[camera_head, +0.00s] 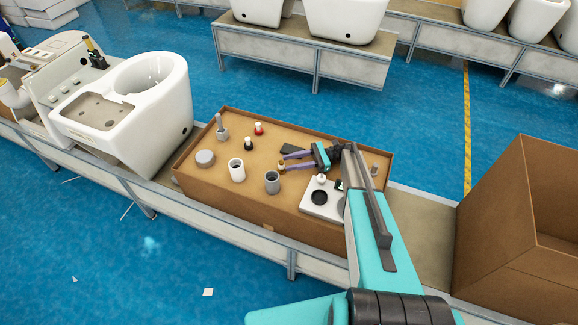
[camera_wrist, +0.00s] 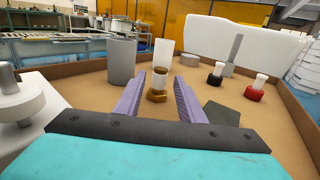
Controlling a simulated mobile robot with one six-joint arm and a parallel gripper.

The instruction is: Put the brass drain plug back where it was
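The brass drain plug (camera_head: 281,165) is a small gold-brown piece on the cardboard box's floor, at the tips of my gripper. In the wrist view the brass plug (camera_wrist: 157,95) stands upright between the two purple fingers, with a gap visible on each side. My gripper (camera_head: 284,162) is open and low over the box, pointing left; its fingertips also show in the wrist view (camera_wrist: 160,79). Whether the fingers touch the plug cannot be seen. A white plate (camera_head: 307,203) with a dark round recess lies near my gripper, with a white knobbed piece (camera_head: 321,180) beside the recess.
The shallow cardboard box (camera_head: 225,195) holds a grey cylinder (camera_head: 272,183), a white cylinder (camera_head: 237,172), a grey disc (camera_head: 205,158), a red-based piece (camera_head: 259,129) and a black-based piece (camera_head: 248,144). A white toilet (camera_head: 160,115) stands left; a tall carton (camera_head: 520,225) stands right.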

